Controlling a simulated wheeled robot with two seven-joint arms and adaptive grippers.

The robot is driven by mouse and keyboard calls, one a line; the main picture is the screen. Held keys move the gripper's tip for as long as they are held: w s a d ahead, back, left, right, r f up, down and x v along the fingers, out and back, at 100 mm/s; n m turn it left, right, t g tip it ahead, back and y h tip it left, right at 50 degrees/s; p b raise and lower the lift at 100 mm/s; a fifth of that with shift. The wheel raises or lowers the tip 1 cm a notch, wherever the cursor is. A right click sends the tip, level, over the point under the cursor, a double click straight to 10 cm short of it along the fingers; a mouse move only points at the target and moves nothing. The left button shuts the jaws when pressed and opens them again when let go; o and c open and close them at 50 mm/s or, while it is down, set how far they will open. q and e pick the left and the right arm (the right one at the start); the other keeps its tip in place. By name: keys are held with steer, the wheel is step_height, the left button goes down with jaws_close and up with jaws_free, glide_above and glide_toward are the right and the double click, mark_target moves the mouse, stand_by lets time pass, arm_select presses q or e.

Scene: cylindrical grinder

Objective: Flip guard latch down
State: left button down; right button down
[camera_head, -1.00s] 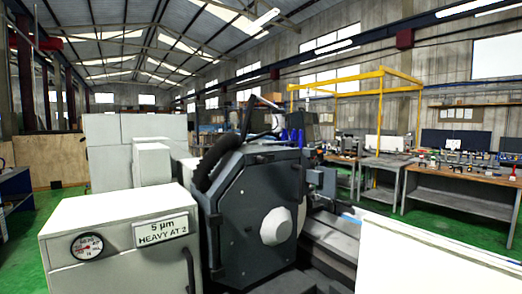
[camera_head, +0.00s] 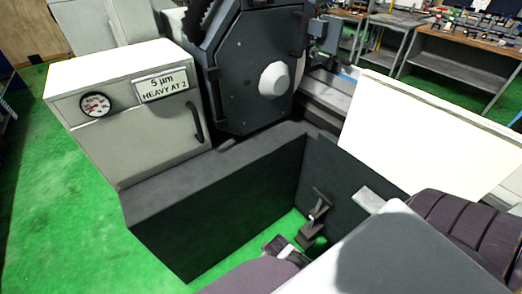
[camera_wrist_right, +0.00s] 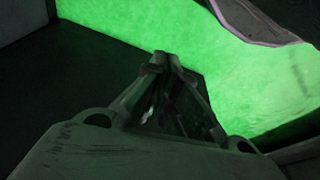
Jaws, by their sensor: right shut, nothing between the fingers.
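I cannot pick out a guard latch for certain in either view. The dark wheel guard (camera_head: 248,75) with a pale hub stands at the top middle of the head view. In the right wrist view my right gripper (camera_wrist_right: 165,62) is shut and empty, its fingertips close together. In the head view a small dark jointed shape (camera_head: 316,212) shows in front of the machine's dark panel, low at the centre right; it looks like my right gripper, but is too small to be sure.
A grey cabinet (camera_head: 150,135) with a gauge (camera_head: 95,104) and a black handle (camera_head: 195,121) stands at the left. A dark base (camera_head: 215,205) runs in front of the guard, and a white panel (camera_head: 430,130) is at the right. Green floor (camera_head: 60,200) is clear at the left.

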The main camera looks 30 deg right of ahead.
steer(key=w+d+r+t+p, duration=0.1)
steer(key=w+r, duration=0.2)
steer(key=r, duration=0.6)
steer(key=w+d+r+p, duration=0.1)
steer(key=w+r, duration=0.3)
steer(key=r, duration=0.6)
steer(key=w+d+r+t, duration=0.1)
steer(key=w+r, duration=0.2)
steer(key=r, duration=0.6)
steer(key=w+d+r+t, duration=0.2)
steer(key=w+d+r, duration=0.3)
steer(key=r, duration=0.6)
steer(key=w+d+r+t+h, duration=0.1)
steer(key=w+d+r+t, duration=0.1)
steer(key=w+r, duration=0.7)
steer(key=w+d+r+t, duration=0.1)
steer(key=w+d+r, duration=0.35)
steer(key=r, duration=0.75)
steer(key=w+d+r+t, duration=0.1)
steer(key=d+r, duration=0.3)
steer(key=r, duration=1.2)
steer(key=w+d+r+t+y, duration=0.1)
steer(key=w+d+r+t, duration=0.1)
steer(key=r, duration=1.5)
steer(key=d+t, duration=0.1)
steer(key=t, duration=0.1)
steer(key=shift+d+t+y+p, duration=0.3)
steer(key=shift+d+p, duration=0.1)
steer(key=shift+w, duration=0.15)
